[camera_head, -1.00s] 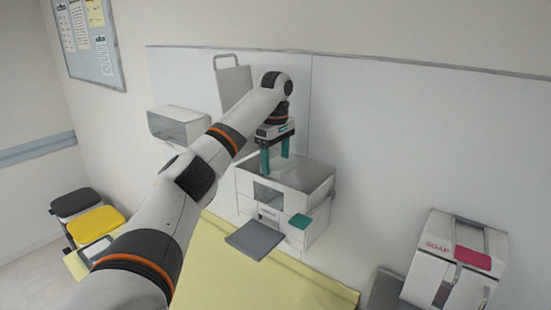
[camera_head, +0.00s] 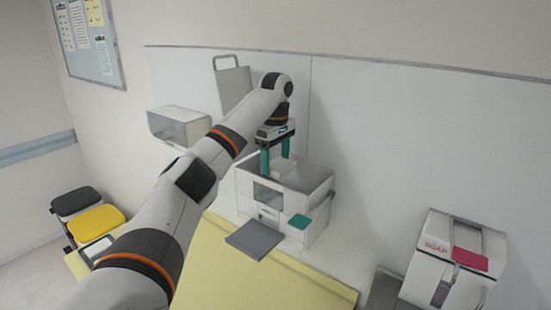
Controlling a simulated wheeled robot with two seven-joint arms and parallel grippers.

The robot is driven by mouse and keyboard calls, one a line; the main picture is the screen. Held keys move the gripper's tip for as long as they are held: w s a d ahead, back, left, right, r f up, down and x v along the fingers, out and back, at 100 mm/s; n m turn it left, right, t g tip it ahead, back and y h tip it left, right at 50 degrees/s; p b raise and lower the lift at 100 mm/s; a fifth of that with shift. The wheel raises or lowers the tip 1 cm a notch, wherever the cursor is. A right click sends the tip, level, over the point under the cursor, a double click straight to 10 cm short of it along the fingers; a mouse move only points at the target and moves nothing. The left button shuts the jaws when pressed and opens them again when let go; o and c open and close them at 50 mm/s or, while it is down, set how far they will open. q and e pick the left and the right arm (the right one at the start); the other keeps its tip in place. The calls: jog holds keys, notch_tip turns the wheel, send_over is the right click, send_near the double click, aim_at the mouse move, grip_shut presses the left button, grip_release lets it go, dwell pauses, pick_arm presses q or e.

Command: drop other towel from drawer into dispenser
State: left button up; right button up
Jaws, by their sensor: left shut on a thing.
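The dispenser (camera_head: 318,184) is a white and grey wall-mounted box with a clear front window, a teal patch and an open-looking top. My left gripper (camera_head: 275,160), with teal fingers, points down at its top opening. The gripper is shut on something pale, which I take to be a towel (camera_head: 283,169). The pale thing shows only in part at the fingertips, low in the opening. A grey flap or tray (camera_head: 255,239) sticks out at the dispenser's lower front. I cannot make out the drawer for certain. My right gripper is not in view.
A clear-fronted white box (camera_head: 180,125) and a grey clipboard-like panel (camera_head: 234,88) are on the wall to the left. A soap dispenser (camera_head: 455,258) is at the right. Bins with black and yellow lids (camera_head: 95,221) stand at far left. A yellow surface (camera_head: 215,275) lies below.

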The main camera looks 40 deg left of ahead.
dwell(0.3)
pick_arm(q)
jog(key=o, duration=1)
jog(key=shift+o, duration=0.2)
notch_tip(320, 180, up, 12)
dwell(0.5)
